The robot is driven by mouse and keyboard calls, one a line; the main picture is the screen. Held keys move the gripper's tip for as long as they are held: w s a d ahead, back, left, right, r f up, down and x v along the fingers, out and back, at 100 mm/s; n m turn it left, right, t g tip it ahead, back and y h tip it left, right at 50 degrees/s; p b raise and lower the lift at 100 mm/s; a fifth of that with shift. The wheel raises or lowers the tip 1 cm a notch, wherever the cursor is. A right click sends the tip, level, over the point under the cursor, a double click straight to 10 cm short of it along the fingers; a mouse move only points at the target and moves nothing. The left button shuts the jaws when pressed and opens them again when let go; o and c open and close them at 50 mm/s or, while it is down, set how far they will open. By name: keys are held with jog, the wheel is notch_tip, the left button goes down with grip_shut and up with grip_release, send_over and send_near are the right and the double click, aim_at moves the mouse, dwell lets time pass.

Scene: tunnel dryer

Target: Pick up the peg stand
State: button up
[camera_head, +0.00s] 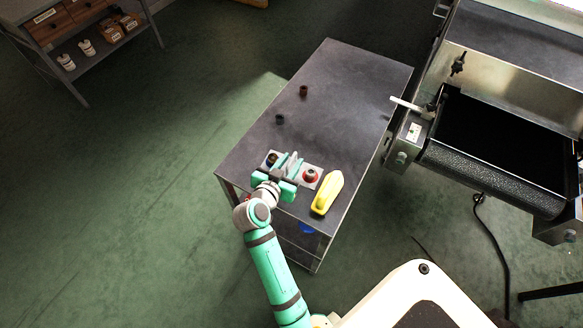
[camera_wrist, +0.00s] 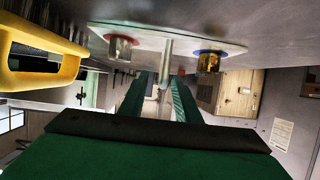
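The peg stand (camera_head: 320,172) is a pale plate lying near the front edge of the dark table. It carries a metal piece in a red ring (camera_head: 309,176) and a piece in a blue ring (camera_head: 271,158). My gripper (camera_head: 289,164) is over the middle of the plate. In the wrist view, which is upside down, the plate (camera_wrist: 165,36) has a thin upright post (camera_wrist: 167,58) between the two ringed pieces. My gripper's green fingers (camera_wrist: 161,90) are apart, with the post in line with the gap. Contact with the post cannot be told.
A yellow-handled brush (camera_head: 327,192) lies right beside the stand. Two small dark cylinders (camera_head: 303,91) (camera_head: 280,119) stand farther back on the table (camera_head: 345,85). The conveyor machine (camera_head: 490,160) is to the right. A shelf (camera_head: 85,50) stands at far left.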

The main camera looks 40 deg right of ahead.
aim_at(294, 156)
jog(key=shift+x, duration=2.65)
jog(key=shift+w+r, duration=0.15)
jog(key=shift+r, duration=0.15)
grip_shut()
